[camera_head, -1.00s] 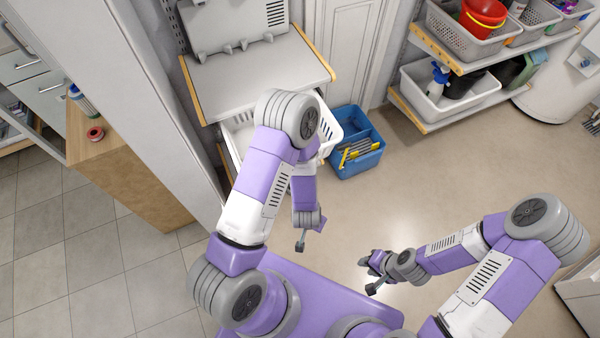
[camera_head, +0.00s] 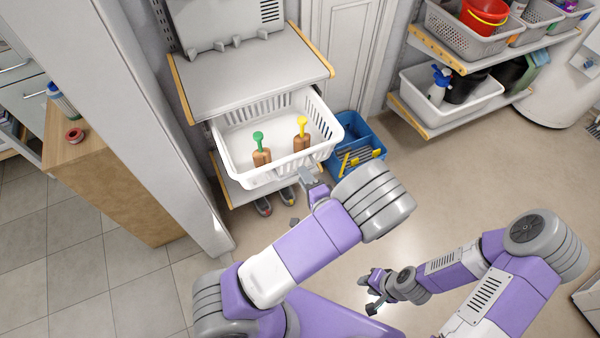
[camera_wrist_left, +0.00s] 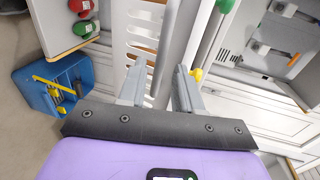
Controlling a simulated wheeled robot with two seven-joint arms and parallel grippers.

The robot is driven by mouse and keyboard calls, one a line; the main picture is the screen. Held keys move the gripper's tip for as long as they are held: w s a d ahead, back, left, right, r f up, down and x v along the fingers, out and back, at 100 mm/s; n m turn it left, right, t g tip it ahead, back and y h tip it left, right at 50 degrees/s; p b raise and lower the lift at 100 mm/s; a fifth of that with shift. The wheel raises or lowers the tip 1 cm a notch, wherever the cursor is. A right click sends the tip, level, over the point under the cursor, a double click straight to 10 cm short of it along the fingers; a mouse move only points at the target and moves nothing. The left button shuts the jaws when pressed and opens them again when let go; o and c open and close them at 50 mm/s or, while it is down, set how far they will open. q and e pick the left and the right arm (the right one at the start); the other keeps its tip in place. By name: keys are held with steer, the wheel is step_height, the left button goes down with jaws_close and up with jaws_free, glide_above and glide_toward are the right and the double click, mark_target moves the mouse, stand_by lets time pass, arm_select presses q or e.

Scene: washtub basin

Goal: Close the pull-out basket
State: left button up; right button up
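The white pull-out basket (camera_head: 270,178) is pulled out from under the grey shelf in the head view. It holds a green-topped and a yellow-topped brown-handled item. My left gripper (camera_head: 302,198) is at the basket's front right side, below its rim. In the left wrist view, my left gripper (camera_wrist_left: 160,88) has its two fingers apart, with the basket's rim (camera_wrist_left: 178,40) running between them. A gap shows beside the rim; contact is unclear. My right gripper (camera_head: 368,294) hangs empty over the floor with fingers apart.
A blue caddy (camera_head: 354,150) stands on the floor right of the basket. Shoes (camera_head: 276,202) sit on a low shelf beneath it. A white cabinet side (camera_head: 150,110) rises to the left. The floor (camera_head: 440,170) to the right is open.

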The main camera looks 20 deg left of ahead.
arm_select(q)
steer(key=shift+b+x, duration=0.45)
steer(key=shift+x, duration=1.4)
steer(key=shift+d, duration=0.1)
jaws_close()
